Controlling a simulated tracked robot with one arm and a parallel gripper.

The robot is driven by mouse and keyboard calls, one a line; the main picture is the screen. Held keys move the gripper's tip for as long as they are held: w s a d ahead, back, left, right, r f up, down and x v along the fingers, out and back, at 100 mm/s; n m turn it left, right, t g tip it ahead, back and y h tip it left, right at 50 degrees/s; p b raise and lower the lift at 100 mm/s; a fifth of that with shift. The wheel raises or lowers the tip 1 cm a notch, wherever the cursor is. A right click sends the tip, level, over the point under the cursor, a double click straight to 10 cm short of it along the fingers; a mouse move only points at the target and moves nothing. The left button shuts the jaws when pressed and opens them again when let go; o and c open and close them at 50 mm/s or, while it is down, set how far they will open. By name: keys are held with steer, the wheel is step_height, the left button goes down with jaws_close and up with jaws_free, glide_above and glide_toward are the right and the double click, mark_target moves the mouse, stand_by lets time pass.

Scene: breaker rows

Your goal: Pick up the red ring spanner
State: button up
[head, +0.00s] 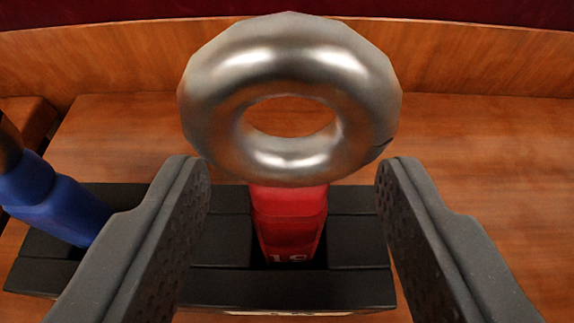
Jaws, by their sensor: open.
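The red ring spanner (289,222) stands upright in a slot of a black rack. Its shiny metal ring (215,95) is at the top, close to the camera, and its red handle carries a partly visible white marking low down. My gripper (287,185) is open, with one dark finger on each side of the spanner. Clear gaps show between the fingers and the red handle. The lower end of the handle is hidden in the rack.
The black rack (345,290) sits on a wooden surface (480,150). A blue-handled tool (58,208) stands tilted in the rack at the left, near my left finger. A raised wooden edge (450,55) runs along the back. The wood to the right is clear.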

mark_target(290, 211)
steer(key=shift+b+x, duration=0.3)
steer(key=shift+x, duration=1.65)
steer(key=shift+c, duration=0.3)
jaws_close()
